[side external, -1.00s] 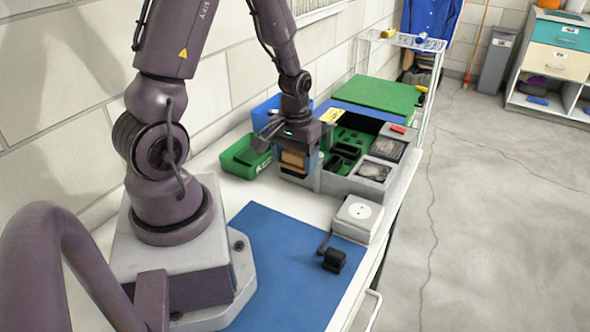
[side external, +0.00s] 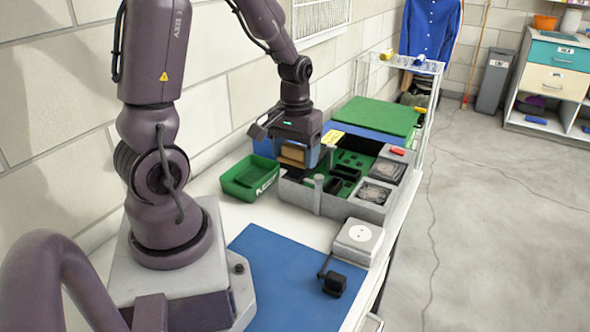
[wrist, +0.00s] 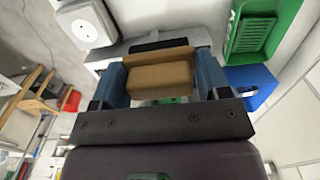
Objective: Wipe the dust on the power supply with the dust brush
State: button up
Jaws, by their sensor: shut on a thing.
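My gripper (side external: 296,156) is shut on the dust brush, a tan block (side external: 292,154) held between blue fingers. In the wrist view the tan brush block (wrist: 160,78) sits between the fingers, with a black strip (wrist: 160,43) beyond it that may be its bristles. The brush is above the left part of an open grey computer case (side external: 338,204). Two grey units with dark, dusty-looking tops (side external: 374,193) (side external: 389,171) sit along the case's right side. I cannot tell for certain which one is the power supply. The brush appears apart from both.
A green bin (side external: 250,178) stands left of the case. A white box with a round socket (side external: 358,241) and a black plug (side external: 334,283) lie in front, by a blue mat (side external: 290,270). A green panel (side external: 375,115) lies behind. A wire rack (side external: 425,100) stands at the back.

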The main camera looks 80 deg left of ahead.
jog(key=r, duration=0.2)
jog(key=w+r, duration=0.1)
jog(key=shift+a+r, duration=0.25)
jog(key=w+a, duration=0.2)
jog(key=w, duration=1.8)
jog(key=shift+d+f, duration=0.15)
jog(key=shift+f, duration=5.7)
jog(key=shift+s+d+f, duration=0.1)
jog(key=shift+d+f, duration=0.1)
jog(key=shift+f, duration=0.6)
jog(key=shift+s+d, duration=2.25)
jog(key=shift+w+a, duration=2.5)
jog(key=shift+w+d, duration=0.25)
jog(key=shift+d, duration=0.1)
jog(key=shift+s+d, duration=0.1)
jog(key=shift+d, duration=0.15)
jog(key=shift+s+d, duration=2.3)
jog(key=shift+s, duration=0.05)
jog(key=shift+w+a, duration=2.5)
jog(key=shift+a, duration=0.05)
notch_tip(320, 180, up, 8)
